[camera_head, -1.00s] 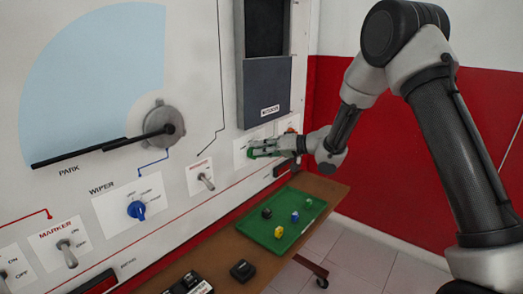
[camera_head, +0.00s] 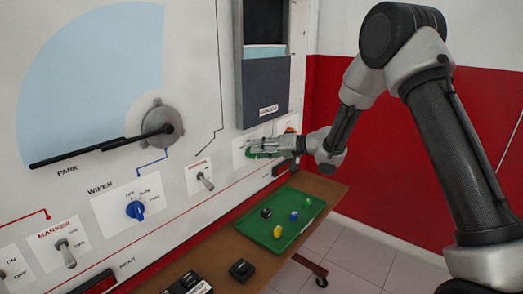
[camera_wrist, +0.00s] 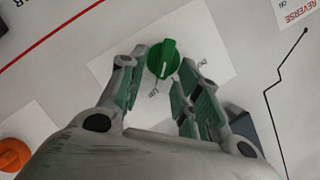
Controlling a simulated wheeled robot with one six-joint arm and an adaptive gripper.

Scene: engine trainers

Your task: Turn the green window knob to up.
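The green window knob (camera_wrist: 163,58) sits on a white label plate on the panel. In the head view my gripper (camera_head: 252,150) reaches the panel and mostly hides the knob. The window (camera_head: 265,75) shows a light-blue strip above its grey front, below a dark opening.
An orange knob (camera_wrist: 14,155) lies near the wrist view's left edge. A toggle switch (camera_head: 205,182) and the blue wiper knob (camera_head: 136,210) are on the panel. A green tray (camera_head: 257,237) with small blocks stands on the brown shelf below.

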